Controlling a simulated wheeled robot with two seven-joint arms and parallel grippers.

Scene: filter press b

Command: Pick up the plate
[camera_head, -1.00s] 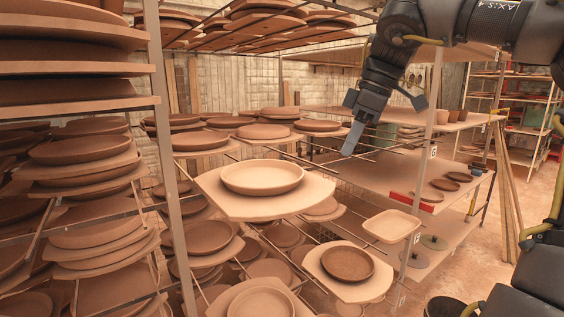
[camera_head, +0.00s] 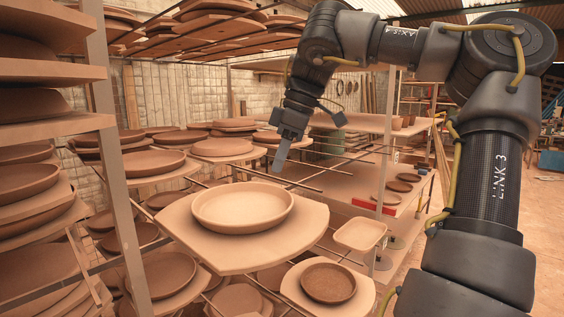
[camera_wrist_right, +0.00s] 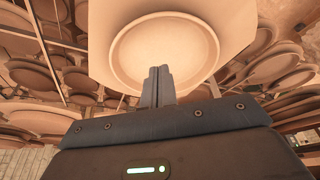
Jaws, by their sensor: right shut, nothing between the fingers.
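A pale clay plate (camera_head: 243,206) with a raised rim lies on a tan board (camera_head: 215,258) in the middle of the head view. The plate also shows in the right wrist view (camera_wrist_right: 165,50), beyond the fingertips. My right gripper (camera_head: 277,168) points down above and behind the plate's far right side, apart from it. Its two grey fingers (camera_wrist_right: 157,75) are together with nothing between them. In the wrist view the fingers overlap the plate's near rim. My left gripper is not in view.
A darker brown plate (camera_head: 328,283) on a board and a small square tray (camera_head: 361,235) sit lower right. A metal rack post (camera_head: 119,160) stands left of the plate. Shelves of plates fill the left and back. Thin metal bars (camera_head: 345,152) run behind the board.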

